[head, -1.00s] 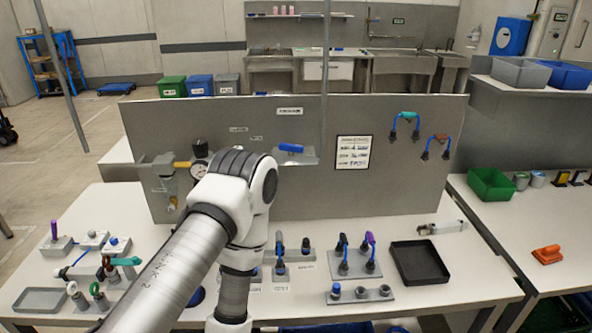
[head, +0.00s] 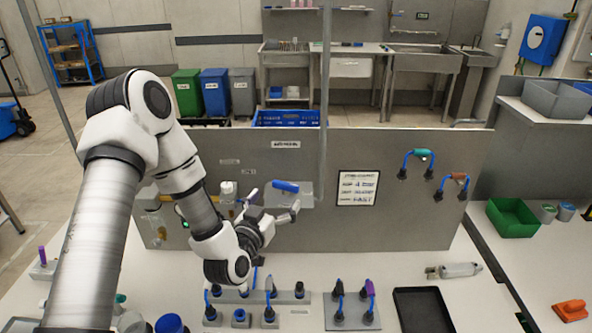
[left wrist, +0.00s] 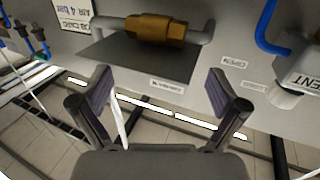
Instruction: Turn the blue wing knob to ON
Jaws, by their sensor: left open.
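A blue handle (head: 285,186), which I take for the blue wing knob, sits on a grey bracket of the upright panel (head: 330,145) in the head view. My left gripper (head: 276,203) is open and empty, just below and in front of it; contact cannot be told. In the left wrist view the spread fingers (left wrist: 155,100) face the panel, with a brass valve body (left wrist: 155,29) on a grey pipe beyond them. The blue handle cannot be made out for certain there. No ON mark is readable. My right gripper is not in view.
A printed notice (head: 357,188) is right of the handle, and teal and orange handles on blue mounts are further right. A white fitting (head: 228,188) is left of it. Several knobs and plugs stand on the bench below. A black tray (head: 424,310) lies at right.

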